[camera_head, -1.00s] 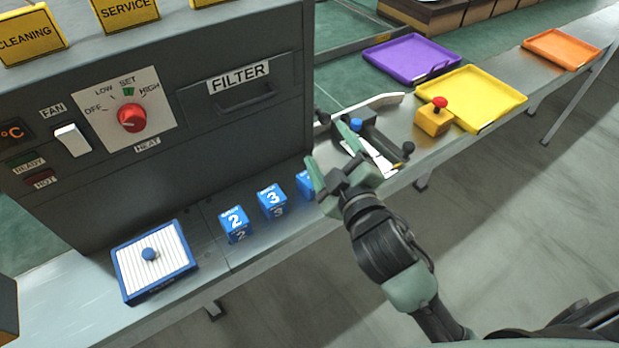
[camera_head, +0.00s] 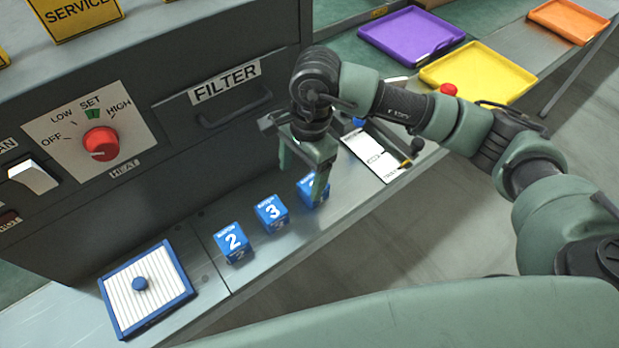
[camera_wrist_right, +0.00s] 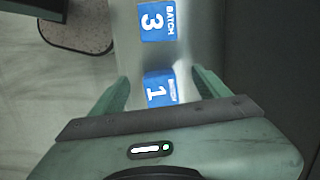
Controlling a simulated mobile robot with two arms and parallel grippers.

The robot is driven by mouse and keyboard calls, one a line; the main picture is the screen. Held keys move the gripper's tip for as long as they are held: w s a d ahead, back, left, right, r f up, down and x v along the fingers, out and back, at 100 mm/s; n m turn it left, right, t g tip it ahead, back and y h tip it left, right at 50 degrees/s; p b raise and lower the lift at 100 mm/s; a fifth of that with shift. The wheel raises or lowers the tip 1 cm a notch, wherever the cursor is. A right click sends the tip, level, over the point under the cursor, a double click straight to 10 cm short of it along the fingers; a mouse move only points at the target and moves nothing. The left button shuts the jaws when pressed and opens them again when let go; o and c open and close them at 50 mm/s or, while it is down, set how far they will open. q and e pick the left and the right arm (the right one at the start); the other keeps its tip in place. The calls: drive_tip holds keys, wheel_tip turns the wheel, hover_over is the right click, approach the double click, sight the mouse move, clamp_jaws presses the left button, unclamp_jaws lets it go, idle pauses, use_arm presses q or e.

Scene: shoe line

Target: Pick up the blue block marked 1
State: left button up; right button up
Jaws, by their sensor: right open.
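The blue block marked 1 (camera_wrist_right: 160,90) shows in the right wrist view between the two fingers of my right gripper (camera_wrist_right: 162,88), with clear space on each side of it. In the head view the same block (camera_head: 307,186) is partly hidden behind a finger of my right gripper (camera_head: 302,178), which points down over it and is open. The blue block marked 3 (camera_head: 271,212) stands just left of it and also shows in the right wrist view (camera_wrist_right: 158,20). My left gripper is not in view.
The blue block marked 2 (camera_head: 232,242) and a blue-framed white filter (camera_head: 180,292) lie farther left on the metal bench. A grey machine with a FILTER drawer (camera_head: 230,105) rises behind the blocks. Yellow (camera_head: 515,92), purple (camera_head: 380,42) and orange (camera_head: 590,35) trays lie at the upper right.

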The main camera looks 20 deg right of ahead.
sight(304, 186)
drive_tip(key=d, duration=0.1)
drive_tip(key=w+d+h, duration=0.1)
drive_tip(key=d, duration=0.1)
drive_tip(key=shift+w+d+f+h, duration=0.1)
drive_tip(key=shift+w+d+h, duration=0.1)
drive_tip(key=shift+h, duration=0.1)
drive_tip(key=f+p, duration=0.1)
drive_tip(key=f, duration=0.5)
drive_tip(key=shift+s+a+f+p, duration=0.15)
drive_tip(key=shift+s+a+p, duration=0.05)
drive_tip(key=shift+p, duration=0.2)
drive_tip(key=shift+f, duration=0.45)
drive_tip(key=shift+c, duration=0.3)
drive_tip(key=c, duration=1.5)
